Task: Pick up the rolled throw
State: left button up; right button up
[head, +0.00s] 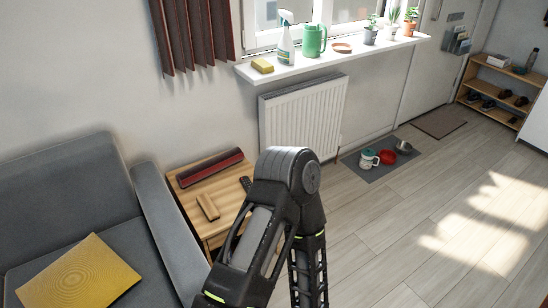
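A long, dark red roll with dark edging (210,167), which looks like the rolled throw, lies across the back of a small wooden side table (185,194). One of my arms rises from the bottom middle, bends at the top, and goes down again in front of the table's right side. The arm covers part of the table. No gripper shows in the head view, and nothing visible touches the roll.
A small wooden block-like object (208,207) and a dark remote (246,184) lie on the same table. A grey sofa (165,215) with a yellow cushion (80,275) stands left. A radiator (303,115) is behind.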

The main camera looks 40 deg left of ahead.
aim_at(187, 177)
jog(key=i+l+u, duration=0.1)
jog(key=i, duration=0.3)
jog(key=i+l, duration=0.1)
jog(key=i, duration=0.35)
jog(key=i+l+u, duration=0.15)
jog(key=i, duration=0.25)
jog(key=i+j+u, duration=0.1)
jog(key=i+u, duration=0.7)
jog(key=i+l+u, duration=0.1)
jog(key=i+u, duration=0.3)
jog(key=i+l+u, duration=0.2)
jog(key=i+u, duration=0.2)
jog(key=i+l+u, duration=0.25)
jog(key=u, duration=0.15)
jog(key=i+l+u, duration=0.4)
jog(key=l, duration=0.25)
jog(key=i+j, duration=0.05)
